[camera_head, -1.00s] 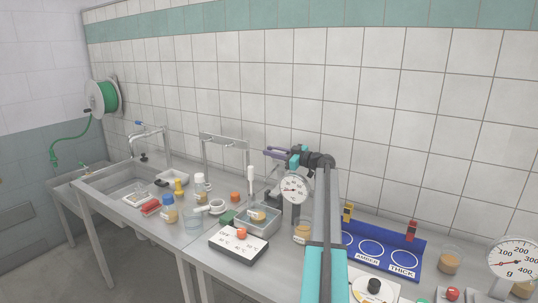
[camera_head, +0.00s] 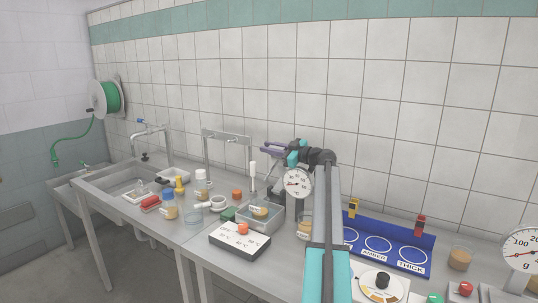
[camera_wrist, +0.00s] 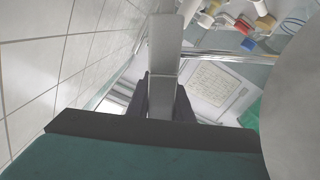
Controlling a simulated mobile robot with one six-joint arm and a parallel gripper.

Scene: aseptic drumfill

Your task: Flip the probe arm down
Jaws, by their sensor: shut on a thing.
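My gripper (camera_head: 272,149) is at the end of my arm, above the bench near the round dial gauge (camera_head: 298,183). In the wrist view my gripper (camera_wrist: 162,103) has its dark fingers on both sides of a long pale grey bar (camera_wrist: 164,50), which seems to be the probe arm. The bar runs from between the fingers to the top of that view. I cannot make out the bar's hinge, and its tilt is unclear. A white upright cylinder (camera_head: 253,170) stands below and left of my gripper, by a clear tray (camera_head: 262,222).
A blue rack (camera_head: 385,245) and a second dial gauge (camera_head: 524,250) stand to the right. Jars and bottles crowd the left bench near the sink (camera_head: 125,183). The tiled wall is close behind.

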